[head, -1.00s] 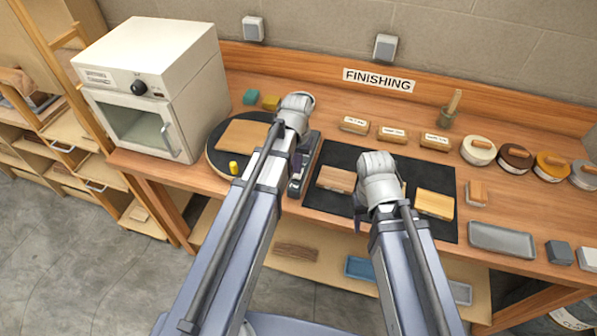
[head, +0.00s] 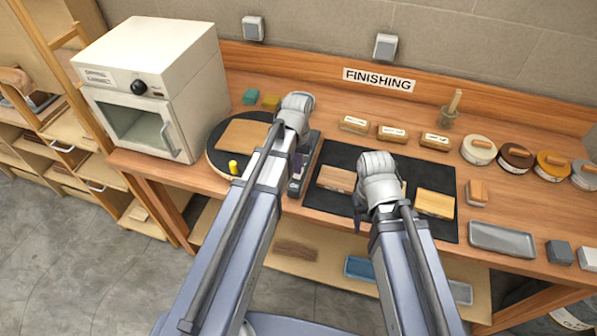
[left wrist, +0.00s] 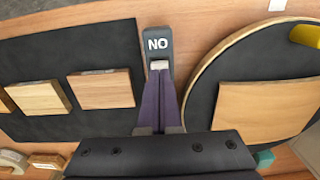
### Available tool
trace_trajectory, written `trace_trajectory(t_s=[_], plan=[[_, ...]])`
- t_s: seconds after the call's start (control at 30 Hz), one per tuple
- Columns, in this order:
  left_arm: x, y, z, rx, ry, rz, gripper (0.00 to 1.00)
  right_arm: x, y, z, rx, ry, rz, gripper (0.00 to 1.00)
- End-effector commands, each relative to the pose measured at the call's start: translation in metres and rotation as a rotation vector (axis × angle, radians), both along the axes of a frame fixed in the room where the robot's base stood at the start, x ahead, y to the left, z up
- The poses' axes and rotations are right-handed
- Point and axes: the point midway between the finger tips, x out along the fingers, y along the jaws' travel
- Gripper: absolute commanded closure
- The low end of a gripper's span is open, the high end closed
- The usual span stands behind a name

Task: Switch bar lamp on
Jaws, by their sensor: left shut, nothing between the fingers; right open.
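The bar lamp (head: 312,160) is a long dark bar between the round board and the black mat, partly hidden by my left arm. In the left wrist view its end (left wrist: 157,40) carries white letters reading "NO" as pictured, and a small pale switch (left wrist: 159,65) just below them. My left gripper (head: 297,178) is shut and empty over the bar. Its purple fingertips (left wrist: 160,74) are right at the switch; I cannot tell whether they touch it. My right gripper (head: 362,215) is open over the black mat, its fingers mostly hidden by its own wrist.
A round dark board (head: 216,152) with a wooden panel lies left of the bar. The black mat (head: 325,203) holds several wood blocks. A white oven (head: 150,85) stands at the left. Tins, a grey tray (head: 502,239) and small blocks lie at the right.

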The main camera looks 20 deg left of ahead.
Motion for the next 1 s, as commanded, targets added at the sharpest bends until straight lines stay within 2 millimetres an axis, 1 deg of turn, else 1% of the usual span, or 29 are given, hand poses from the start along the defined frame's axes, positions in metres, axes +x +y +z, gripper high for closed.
trace_trajectory(t_s=[1.0], plan=[[0.0, 0.0, -0.015, 0.0, 0.0, 0.0, 1.0, 0.0, 0.0, -0.015, 0.0, 0.0, 0.0, 0.5]])
